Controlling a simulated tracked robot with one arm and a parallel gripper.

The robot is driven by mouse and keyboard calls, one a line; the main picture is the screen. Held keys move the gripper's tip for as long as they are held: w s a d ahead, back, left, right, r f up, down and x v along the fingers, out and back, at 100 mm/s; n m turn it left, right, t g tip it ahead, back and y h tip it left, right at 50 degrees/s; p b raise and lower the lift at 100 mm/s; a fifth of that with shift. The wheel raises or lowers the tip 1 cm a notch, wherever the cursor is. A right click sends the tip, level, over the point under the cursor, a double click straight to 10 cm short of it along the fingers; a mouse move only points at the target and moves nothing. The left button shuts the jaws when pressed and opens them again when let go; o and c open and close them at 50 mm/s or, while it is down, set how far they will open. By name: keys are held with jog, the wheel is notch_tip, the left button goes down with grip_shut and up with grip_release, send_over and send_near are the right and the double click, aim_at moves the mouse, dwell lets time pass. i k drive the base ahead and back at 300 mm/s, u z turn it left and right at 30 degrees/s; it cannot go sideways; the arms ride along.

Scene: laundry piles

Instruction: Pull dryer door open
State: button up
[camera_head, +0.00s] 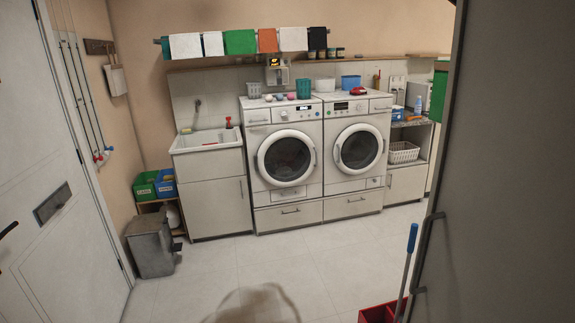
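Two white front-loading machines stand side by side at the back wall, a left one (286,195) and a right one (356,185). I cannot tell for sure which is the dryer. The left machine's round door (287,158) and the right machine's round door (358,149) both look shut. Each has a pale ring around dark glass. Drawers with bar handles sit below both. My gripper is not in view, and both machines are well across the room.
Tiled floor (250,265) lies clear before the machines. A sink cabinet (215,206) and grey bin (151,246) stand left. A white door (55,170) is at the left edge. A dark panel (505,170) with a handle and a red bucket (379,313) crowd the right.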

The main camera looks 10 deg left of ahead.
aim_at(260, 161)
jog(key=u, duration=0.15)
jog(key=i, duration=0.65)
jog(key=u, duration=0.45)
jog(key=i, duration=1.25)
jog(key=u, duration=0.3)
jog(key=i, duration=1.25)
jog(key=z, duration=0.2)
jog(key=i, duration=1.25)
jog(key=z, duration=0.75)
jog(key=i, duration=1.15)
jog(key=z, duration=0.3)
